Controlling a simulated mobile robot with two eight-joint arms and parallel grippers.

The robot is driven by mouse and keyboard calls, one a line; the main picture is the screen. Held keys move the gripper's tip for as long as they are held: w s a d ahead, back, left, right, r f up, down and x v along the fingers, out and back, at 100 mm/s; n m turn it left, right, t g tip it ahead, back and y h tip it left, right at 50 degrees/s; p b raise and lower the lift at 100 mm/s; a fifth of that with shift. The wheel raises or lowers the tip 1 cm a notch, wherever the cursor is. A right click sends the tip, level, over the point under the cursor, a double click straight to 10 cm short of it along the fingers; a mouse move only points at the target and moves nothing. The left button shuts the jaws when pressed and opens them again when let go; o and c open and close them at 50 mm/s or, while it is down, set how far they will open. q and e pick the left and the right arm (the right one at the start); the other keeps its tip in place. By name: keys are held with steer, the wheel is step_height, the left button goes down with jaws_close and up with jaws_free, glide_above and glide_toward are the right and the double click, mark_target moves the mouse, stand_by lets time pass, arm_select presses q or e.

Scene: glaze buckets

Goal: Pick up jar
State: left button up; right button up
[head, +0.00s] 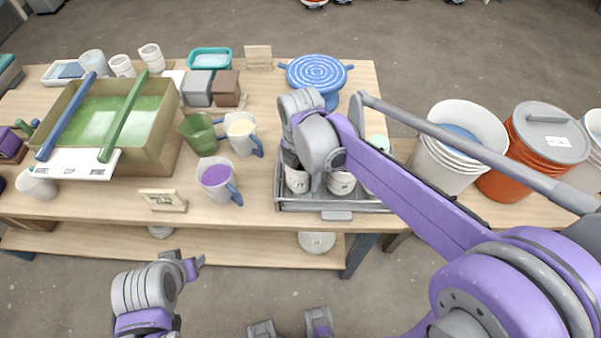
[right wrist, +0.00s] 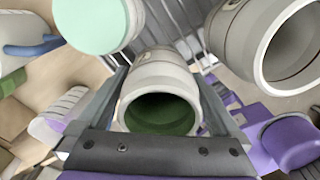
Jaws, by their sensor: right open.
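Pale jars stand in a grey metal tray (head: 335,207) at the table's front right. Two show below my right arm, a left jar (head: 297,181) and a middle jar (head: 341,184). My right gripper (head: 291,158) points down over the left part of the tray, its fingers partly hidden. In the right wrist view its open fingers stand on either side of a white jar (right wrist: 163,72) with a dark green inside. I cannot tell whether they touch it. A mint-topped jar (right wrist: 92,20) and another open jar (right wrist: 285,45) are beside it. My left gripper (head: 194,266) is low, before the table.
A green glaze basin (head: 165,150) stands at the left. Several jugs, including a purple-filled one (head: 217,178), are left of the tray. A blue turntable (head: 317,72) is behind. White buckets (head: 440,165) and an orange bucket (head: 510,183) stand at the right.

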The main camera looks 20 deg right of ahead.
steer(key=c, duration=1.4)
steer(key=shift+c, duration=0.2)
